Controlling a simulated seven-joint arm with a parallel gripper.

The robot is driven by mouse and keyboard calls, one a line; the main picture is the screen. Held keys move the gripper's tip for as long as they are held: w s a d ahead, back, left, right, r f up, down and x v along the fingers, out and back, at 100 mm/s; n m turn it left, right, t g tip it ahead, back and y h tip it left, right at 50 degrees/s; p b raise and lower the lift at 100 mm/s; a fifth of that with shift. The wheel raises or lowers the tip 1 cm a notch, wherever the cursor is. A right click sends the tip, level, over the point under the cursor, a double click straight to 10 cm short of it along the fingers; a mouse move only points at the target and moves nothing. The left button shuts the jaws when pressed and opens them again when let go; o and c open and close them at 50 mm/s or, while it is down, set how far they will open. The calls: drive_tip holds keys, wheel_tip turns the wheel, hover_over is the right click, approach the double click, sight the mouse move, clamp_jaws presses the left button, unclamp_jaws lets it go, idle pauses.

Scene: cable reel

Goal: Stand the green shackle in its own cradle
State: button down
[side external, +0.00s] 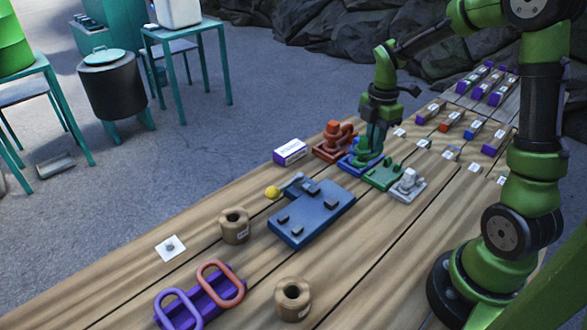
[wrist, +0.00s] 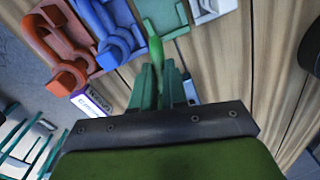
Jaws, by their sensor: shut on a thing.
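My gripper (wrist: 158,88) is shut on the green shackle (wrist: 155,47), which sticks out beyond the fingertips as a narrow bright green shape in the wrist view. In the side view my gripper (side external: 371,148) points down over the row of cradles, in front of the blue one; the shackle is hard to make out there. The green cradle (side external: 384,176) is a low green block between the blue and grey cradles. It also shows at the top of the wrist view (wrist: 163,14). I cannot tell whether the shackle touches it.
A red cradle (side external: 333,150) and a blue cradle (wrist: 98,15) hold shackles in their own colours. A grey cradle (side external: 407,190) holds a pale piece. A purple-white box (side external: 290,152) and a blue fixture plate (side external: 312,213) lie nearby. Labelled blocks stand farther back.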

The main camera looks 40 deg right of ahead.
drive_tip(key=s+d+n, duration=0.1)
drive_tip(key=s+d, duration=0.1)
drive_tip(key=d, duration=0.5)
drive_tip(key=shift+n, duration=0.9)
drive_tip(key=shift+a+f, duration=0.2)
drive_tip(key=shift+f, duration=2.8)
drive_tip(key=shift+f, duration=0.4)
drive_tip(key=c, duration=1.1)
unclamp_jaws()
